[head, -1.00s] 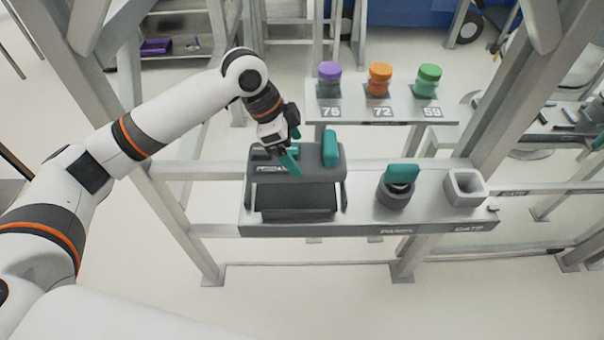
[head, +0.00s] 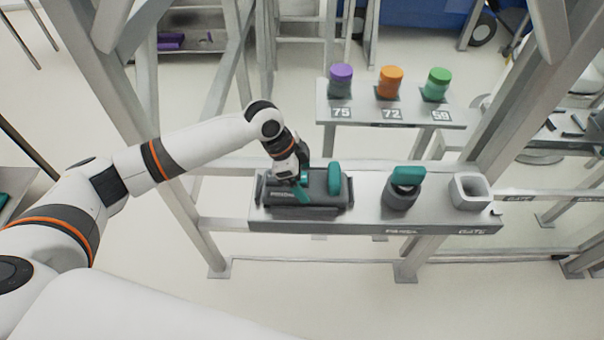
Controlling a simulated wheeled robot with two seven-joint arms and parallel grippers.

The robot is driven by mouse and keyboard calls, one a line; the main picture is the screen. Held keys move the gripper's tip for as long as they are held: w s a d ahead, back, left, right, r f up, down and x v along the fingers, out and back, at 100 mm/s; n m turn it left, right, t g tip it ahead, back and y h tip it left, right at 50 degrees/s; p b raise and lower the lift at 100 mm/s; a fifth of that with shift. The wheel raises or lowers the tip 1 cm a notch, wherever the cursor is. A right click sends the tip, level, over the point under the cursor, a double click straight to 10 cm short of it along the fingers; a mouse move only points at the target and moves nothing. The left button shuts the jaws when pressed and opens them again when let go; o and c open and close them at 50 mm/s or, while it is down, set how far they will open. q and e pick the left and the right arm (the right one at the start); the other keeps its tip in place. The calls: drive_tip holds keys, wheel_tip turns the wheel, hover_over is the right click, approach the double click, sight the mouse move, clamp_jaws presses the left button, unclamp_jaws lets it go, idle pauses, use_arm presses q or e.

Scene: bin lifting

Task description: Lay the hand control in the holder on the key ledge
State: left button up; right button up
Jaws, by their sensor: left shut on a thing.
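The hand control (head: 318,187) is a dark grey box with a pale label on its front and teal grips on top. It sits low in the dark grey holder (head: 350,191), between the holder's side walls, at the left end of the key ledge (head: 373,215). My left gripper (head: 303,185) is shut on the left teal grip of the hand control. The gripper hides part of that grip. I cannot tell whether the underside rests fully on the holder's floor. My right gripper is not in view.
On the ledge, right of the holder, stand a round dark socket (head: 400,196) with a teal-handled key (head: 407,176) and an empty grey square socket (head: 470,191). A shelf behind (head: 390,116) carries purple, orange and green-capped jars. Frame posts flank the ledge.

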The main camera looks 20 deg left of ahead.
use_arm(q)
drive_tip(key=shift+w+r, duration=0.1)
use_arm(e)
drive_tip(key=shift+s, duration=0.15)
use_arm(q)
drive_tip(key=o, duration=1.2)
drive_tip(key=shift+o, duration=0.9)
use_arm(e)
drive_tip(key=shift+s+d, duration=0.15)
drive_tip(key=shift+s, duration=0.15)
use_arm(q)
drive_tip(key=shift+a+r, duration=0.15)
drive_tip(key=shift+r, duration=0.25)
drive_tip(key=b+v, duration=0.2)
drive_tip(key=v, duration=0.9)
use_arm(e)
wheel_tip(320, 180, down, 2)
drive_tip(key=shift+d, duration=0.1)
use_arm(q)
drive_tip(key=shift+a, duration=0.1)
